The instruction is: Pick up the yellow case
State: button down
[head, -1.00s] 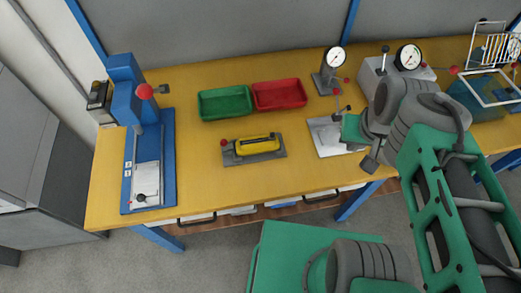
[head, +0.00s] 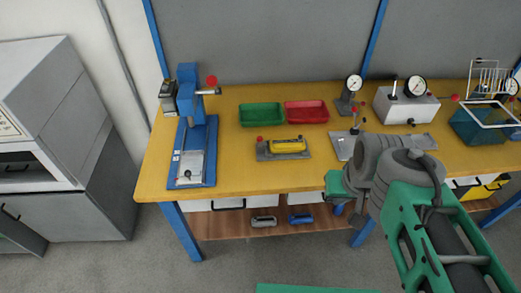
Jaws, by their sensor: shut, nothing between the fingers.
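The yellow case (head: 288,145) lies lengthwise on a flat grey fixture (head: 263,155) with a small red knob at its left end. The fixture stands on the yellow bench top, in front of the green and red trays. My gripper (head: 357,217) is the small dark piece under my grey and green wrist, in front of the bench's front edge. It is right of the yellow case and nearer to me, well apart from it. It is shut and empty; its fingertips are small and partly covered by the wrist.
A blue press (head: 191,125) stands at the left. A green tray (head: 261,115) and a red tray (head: 306,112) sit behind the case. A grey plate with a lever (head: 345,146) is to its right. The shelf below holds a grey case (head: 264,221) and a blue case (head: 300,218).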

aim_at(291, 144)
jog(key=u, duration=0.35)
jog(key=i, duration=1)
jog(key=k, duration=0.5)
jog(key=u, duration=2.95)
jog(key=k, duration=0.9)
jog(key=z, duration=0.85)
jog(key=i, duration=1)
